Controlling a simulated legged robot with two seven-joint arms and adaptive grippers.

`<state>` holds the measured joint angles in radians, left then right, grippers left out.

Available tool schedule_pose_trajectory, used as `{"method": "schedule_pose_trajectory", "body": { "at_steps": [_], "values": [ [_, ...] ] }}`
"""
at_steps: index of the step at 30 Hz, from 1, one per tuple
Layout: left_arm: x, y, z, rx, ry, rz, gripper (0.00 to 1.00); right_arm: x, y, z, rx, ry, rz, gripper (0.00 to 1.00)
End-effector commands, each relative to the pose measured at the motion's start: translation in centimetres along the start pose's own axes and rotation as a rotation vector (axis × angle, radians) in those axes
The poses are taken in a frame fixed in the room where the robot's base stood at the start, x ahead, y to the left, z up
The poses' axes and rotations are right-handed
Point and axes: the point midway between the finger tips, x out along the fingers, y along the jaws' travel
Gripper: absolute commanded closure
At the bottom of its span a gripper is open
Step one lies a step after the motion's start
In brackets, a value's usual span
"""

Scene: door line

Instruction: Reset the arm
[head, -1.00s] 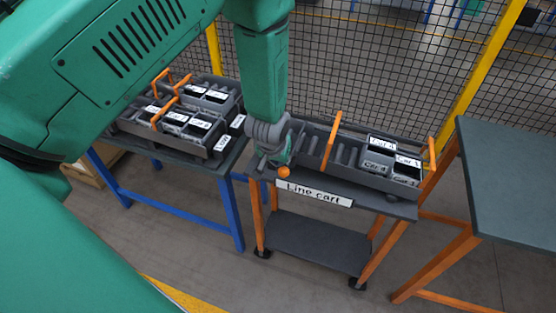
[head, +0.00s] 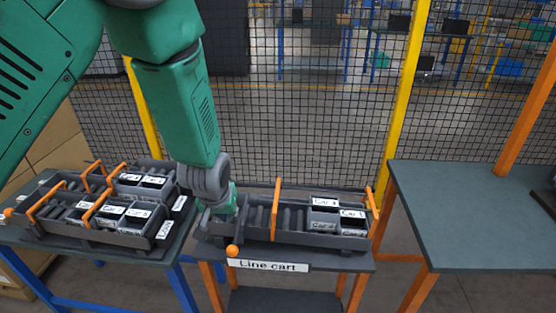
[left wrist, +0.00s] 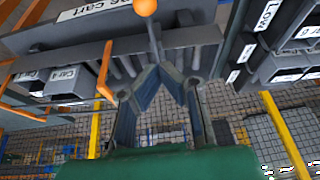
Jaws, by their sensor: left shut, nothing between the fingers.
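My green left arm comes in from the upper left in the head view. My left gripper (head: 224,212) is at the left end of the dark tray (head: 290,236) on the line cart, beside the orange ball (head: 232,251). In the left wrist view the fingers (left wrist: 162,76) meet at their tips with nothing between them, in front of the cart's tray (left wrist: 205,38). Whether the gripper touches the tray cannot be told. My right gripper is not in view.
The line cart's label (head: 268,265) faces me. A blue-legged table (head: 60,252) at the left bears trays with orange handles. A bare grey-green table (head: 470,215) stands at the right. A mesh fence (head: 300,120) runs behind, with a yellow post (head: 406,100).

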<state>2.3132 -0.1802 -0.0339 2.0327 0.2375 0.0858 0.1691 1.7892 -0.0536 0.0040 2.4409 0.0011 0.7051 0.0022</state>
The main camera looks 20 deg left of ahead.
Motion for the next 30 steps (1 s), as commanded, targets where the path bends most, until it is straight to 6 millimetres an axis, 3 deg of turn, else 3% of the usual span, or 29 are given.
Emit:
{"method": "schedule_pose_trajectory", "body": {
  "at_steps": [5, 8, 12, 15, 18, 21, 25, 30],
  "values": [
    [1.6, -1.0, 1.8, 0.012, -0.019, 0.0, 1.0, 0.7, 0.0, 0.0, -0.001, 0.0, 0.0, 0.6],
    [4.7, -2.1, 5.9, 0.049, -0.058, -0.007, 1.0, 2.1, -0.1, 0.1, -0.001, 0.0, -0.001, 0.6],
    [9.6, -3.9, 15.0, 0.135, -0.139, -0.012, 1.0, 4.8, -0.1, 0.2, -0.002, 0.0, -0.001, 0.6],
    [12.0, -5.2, 21.9, 0.199, -0.2, 0.0, 1.0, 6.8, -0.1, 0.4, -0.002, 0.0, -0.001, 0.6],
    [13.3, -6.1, 28.0, 0.252, -0.254, 0.022, 1.0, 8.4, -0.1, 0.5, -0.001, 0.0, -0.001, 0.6],
    [13.7, -6.9, 32.6, 0.288, -0.296, 0.046, 1.0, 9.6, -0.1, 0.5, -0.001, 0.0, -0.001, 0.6],
    [13.7, -7.5, 35.7, 0.311, -0.327, 0.072, 1.0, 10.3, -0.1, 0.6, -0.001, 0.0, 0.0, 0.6],
    [13.5, -7.8, 36.5, 0.319, -0.334, 0.082, 1.0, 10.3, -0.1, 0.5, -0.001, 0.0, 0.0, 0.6]
  ]
}}
